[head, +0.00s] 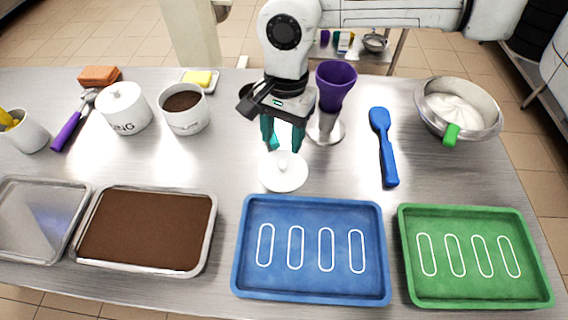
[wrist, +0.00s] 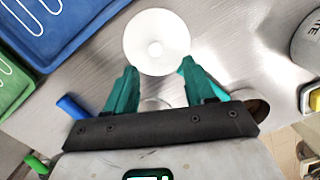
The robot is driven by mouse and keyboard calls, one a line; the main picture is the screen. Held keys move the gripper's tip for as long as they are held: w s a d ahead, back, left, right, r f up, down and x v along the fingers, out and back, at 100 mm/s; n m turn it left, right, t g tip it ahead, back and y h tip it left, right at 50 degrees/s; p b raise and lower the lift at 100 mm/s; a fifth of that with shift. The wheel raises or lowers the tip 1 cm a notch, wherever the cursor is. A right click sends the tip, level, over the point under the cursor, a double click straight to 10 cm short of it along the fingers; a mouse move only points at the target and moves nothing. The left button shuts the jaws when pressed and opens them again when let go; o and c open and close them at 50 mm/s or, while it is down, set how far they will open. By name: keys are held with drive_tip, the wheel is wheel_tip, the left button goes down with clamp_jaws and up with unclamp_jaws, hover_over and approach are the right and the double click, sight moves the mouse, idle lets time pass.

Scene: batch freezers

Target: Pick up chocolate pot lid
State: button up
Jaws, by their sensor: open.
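A round white lid (head: 283,173) with a small knob on top lies on the steel table, just behind the blue tray. It also shows in the wrist view (wrist: 156,42), beyond the fingertips. My gripper (head: 284,142) has teal fingers, open and empty, pointing down above and slightly behind the lid. In the wrist view the gripper (wrist: 158,72) has its fingers spread to either side of the lid's near edge, with the knob between and beyond them. A white pot (head: 186,110) with dark brown content stands open to the left; its lettering is only partly readable.
A purple cup (head: 335,88) stands close to the right of my gripper. A blue tray (head: 310,296) lies in front of the lid, a green tray (head: 476,300) to its right. A blue spatula (head: 385,150), a lidded white pot (head: 124,108) and a brown-filled tray (head: 148,270) lie around.

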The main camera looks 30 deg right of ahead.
sight(283, 163)
drive_tip(key=f, duration=0.2)
drive_tip(key=s+f+p, duration=0.1)
drive_tip(key=f, duration=0.2)
drive_tip(key=shift+a+f, duration=0.1)
drive_tip(key=shift+a, duration=0.1)
drive_tip(key=shift+f, duration=0.55)
drive_tip(key=shift+c, duration=0.5)
clamp_jaws()
